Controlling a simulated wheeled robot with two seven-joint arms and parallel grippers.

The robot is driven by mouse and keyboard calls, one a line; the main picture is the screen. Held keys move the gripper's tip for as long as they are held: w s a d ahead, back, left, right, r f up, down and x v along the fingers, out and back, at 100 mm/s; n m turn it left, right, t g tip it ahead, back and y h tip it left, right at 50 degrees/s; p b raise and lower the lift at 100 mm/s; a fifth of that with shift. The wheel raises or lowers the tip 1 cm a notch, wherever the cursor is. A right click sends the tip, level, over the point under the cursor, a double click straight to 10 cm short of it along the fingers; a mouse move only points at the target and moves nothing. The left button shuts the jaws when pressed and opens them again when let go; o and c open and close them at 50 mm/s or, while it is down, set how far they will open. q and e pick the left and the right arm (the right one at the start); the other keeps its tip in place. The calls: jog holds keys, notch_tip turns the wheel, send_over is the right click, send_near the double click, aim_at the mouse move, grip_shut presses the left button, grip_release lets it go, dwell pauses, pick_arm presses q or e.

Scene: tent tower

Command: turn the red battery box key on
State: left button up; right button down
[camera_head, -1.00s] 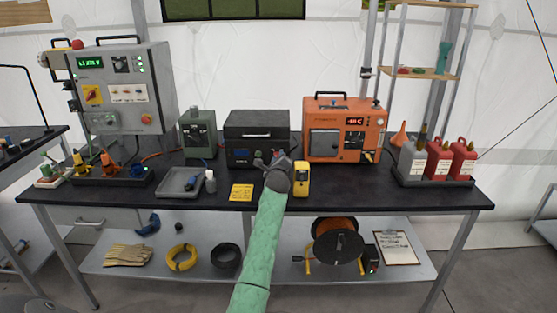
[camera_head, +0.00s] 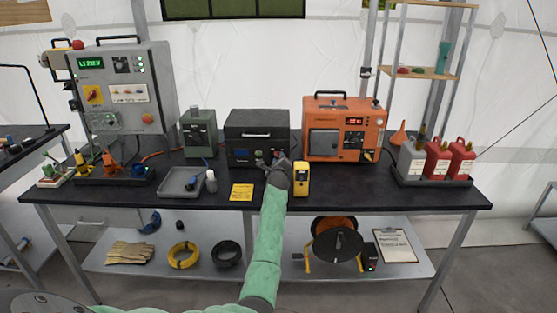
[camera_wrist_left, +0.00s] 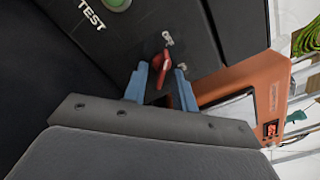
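The black battery box (camera_head: 257,122) stands at the back middle of the table. Its red key (camera_wrist_left: 162,64) is on the front face and shows in the left wrist view, seen at a slant. My left gripper (camera_head: 279,158) is at the lower right of the box front. In the left wrist view its two blue fingertips (camera_wrist_left: 162,72) stand on either side of the red key, with visible gaps, so it looks open. In the head view the gripper largely hides the key. A green TEST button (camera_wrist_left: 116,4) sits near the key. My right gripper is out of view.
An orange power unit (camera_head: 343,135) stands close on the right and a green box (camera_head: 198,136) on the left. A yellow meter (camera_head: 301,180) stands just right of my gripper. A yellow note (camera_head: 241,192) lies in front of the battery box.

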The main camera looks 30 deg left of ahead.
pick_arm(q)
jog(key=shift+c, duration=0.5)
grip_shut()
